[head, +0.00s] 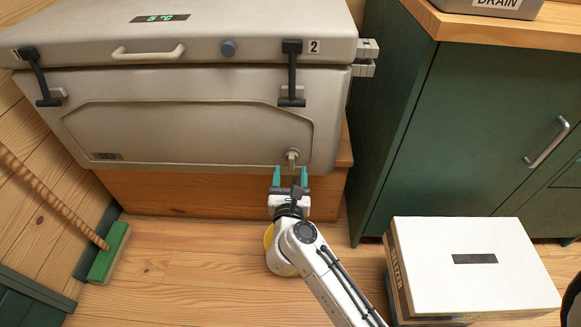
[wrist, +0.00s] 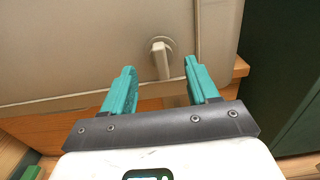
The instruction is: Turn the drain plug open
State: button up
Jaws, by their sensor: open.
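The drain plug (head: 291,157) sits low on the right of the grey cooler's front (head: 190,110). It is a round light-grey fitting with a lever handle that hangs downward. In the wrist view the plug (wrist: 161,58) shows ahead of my gripper, its lever pointing down between the lines of the two fingers. My gripper (head: 290,178) has teal fingers and is open, just below and in front of the plug. The wrist view shows the open fingers (wrist: 160,85) with nothing gripped. Whether the fingers touch the lever I cannot tell.
The cooler rests on a wooden platform (head: 210,195). A green cabinet (head: 460,130) stands to the right. A white-topped box (head: 470,260) is on the floor at the lower right. A green broom (head: 110,250) leans at the left. Floor (head: 190,285) left of my arm is clear.

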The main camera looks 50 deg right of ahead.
aim_at(292, 164)
jog(key=shift+x, duration=1.8)
jog(key=shift+c, duration=0.3)
jog(key=c, duration=0.9)
